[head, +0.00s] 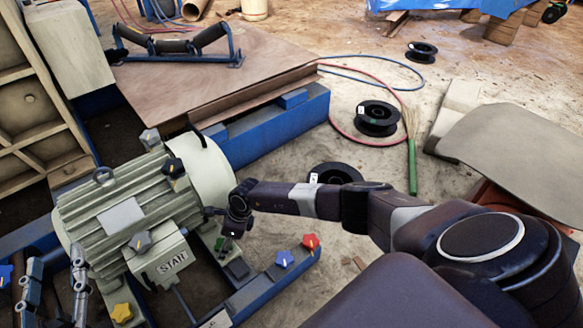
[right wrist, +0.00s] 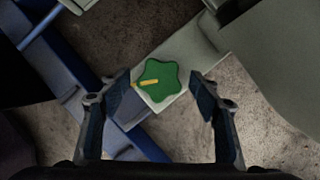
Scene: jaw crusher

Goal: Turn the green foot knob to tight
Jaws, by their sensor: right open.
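The green foot knob (right wrist: 172,90) is star-shaped with a yellow pointer bar that points left in the right wrist view. It sits on a pale metal foot, between the two open fingers of my right gripper (right wrist: 160,87), with a gap on both sides. In the head view only a small green part of the knob (head: 219,243) shows below my right gripper (head: 226,228), beside the motor. My left gripper (head: 55,283) is at the lower left in the head view, with its fingers apart and nothing seen between them.
The ribbed grey motor (head: 125,212) has several dark and grey knobs and a START box (head: 172,266). A red knob (head: 311,241) and another blue knob (head: 285,258) are on the blue rail. A yellow knob (head: 121,313) is at the bottom. Black spools (head: 377,118) lie on the floor.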

